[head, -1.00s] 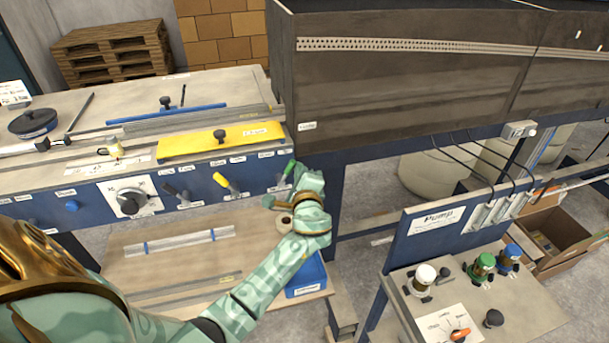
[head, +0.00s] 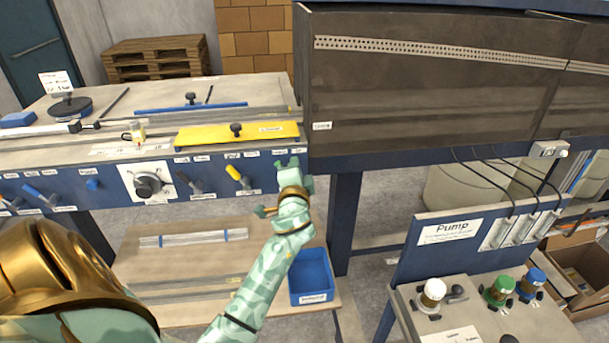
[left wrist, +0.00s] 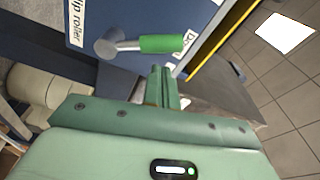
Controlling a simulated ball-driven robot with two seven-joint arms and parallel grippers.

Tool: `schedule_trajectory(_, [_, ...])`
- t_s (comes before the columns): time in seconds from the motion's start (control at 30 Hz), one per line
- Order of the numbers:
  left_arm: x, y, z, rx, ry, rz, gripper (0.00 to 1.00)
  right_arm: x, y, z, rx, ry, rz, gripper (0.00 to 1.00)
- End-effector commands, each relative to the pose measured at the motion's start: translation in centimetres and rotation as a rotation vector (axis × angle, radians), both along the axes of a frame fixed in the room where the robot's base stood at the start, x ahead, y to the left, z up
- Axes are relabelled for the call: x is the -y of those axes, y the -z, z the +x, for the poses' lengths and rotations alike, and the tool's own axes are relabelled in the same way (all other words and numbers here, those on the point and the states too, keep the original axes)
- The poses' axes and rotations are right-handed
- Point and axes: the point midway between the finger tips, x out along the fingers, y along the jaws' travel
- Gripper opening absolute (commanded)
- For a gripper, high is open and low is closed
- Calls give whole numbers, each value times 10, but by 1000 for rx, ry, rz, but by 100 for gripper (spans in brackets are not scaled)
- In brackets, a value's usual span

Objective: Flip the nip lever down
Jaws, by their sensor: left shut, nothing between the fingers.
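The nip lever shows in the left wrist view as a green handle (left wrist: 162,44) on a grey metal stem, mounted on a blue panel beside a label partly reading "ip roller". In the head view my left gripper (head: 293,166) is at the right end of the blue front panel (head: 210,178) and hides the lever. In the left wrist view my left gripper (left wrist: 162,72) has its fingers together, empty, with their tips close to the green handle. I cannot tell whether they touch it. My right gripper is not in view.
A yellow-handled lever (head: 236,175) and a dark lever (head: 190,182) sit on the panel left of my gripper. A blue bin (head: 311,277) stands on the lower shelf. The pump stand (head: 447,243) is at the right, with open floor between.

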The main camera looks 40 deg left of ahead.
Motion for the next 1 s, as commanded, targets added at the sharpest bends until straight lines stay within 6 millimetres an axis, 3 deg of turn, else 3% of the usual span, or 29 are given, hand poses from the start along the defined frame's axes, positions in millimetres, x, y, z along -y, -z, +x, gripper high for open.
schedule_trajectory(0.13, [-5,3,-6,86,-2,-76,0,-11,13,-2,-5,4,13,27])
schedule_trajectory(0.4, [-11,3,-13,199,-2,-173,0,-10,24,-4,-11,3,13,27])
schedule_trajectory(1.0, [-14,1,-16,256,0,-219,0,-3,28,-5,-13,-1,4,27])
